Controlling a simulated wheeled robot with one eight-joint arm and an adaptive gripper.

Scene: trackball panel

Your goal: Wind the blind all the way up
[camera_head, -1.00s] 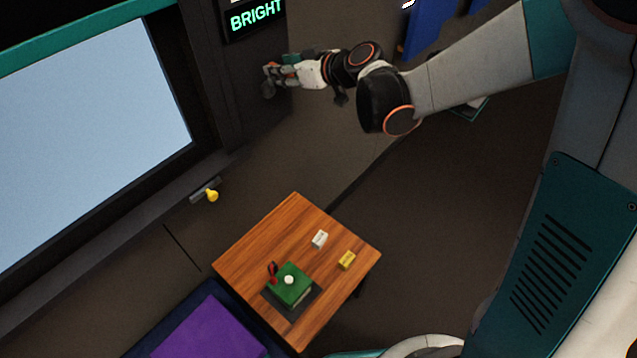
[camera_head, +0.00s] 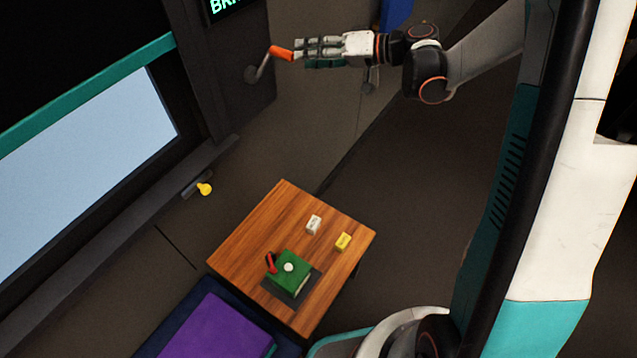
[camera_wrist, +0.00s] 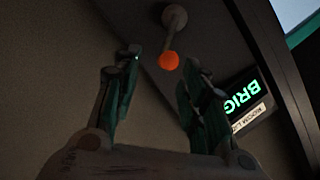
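The crank (camera_head: 262,68) is on the dark panel right of the window. Its orange knob (camera_head: 281,53) sticks out to the upper right. My gripper (camera_head: 300,52) is just right of the knob, fingers pointing at it. In the wrist view the fingers of my gripper (camera_wrist: 163,57) are apart and empty. The knob (camera_wrist: 169,61) shows between the fingertips, seemingly just beyond them; I cannot tell if anything touches. The dark blind (camera_head: 70,55) covers the upper window, with its teal bottom bar (camera_head: 90,95) partway down. Pale glass (camera_head: 90,165) shows below.
A lit display (camera_head: 228,6), partly cut off, is above the crank. A wooden table (camera_head: 235,240) holds a green box (camera_head: 292,272), a white block (camera_head: 314,224) and a yellow block (camera_head: 343,241). A purple cushion (camera_head: 205,330) is in front.

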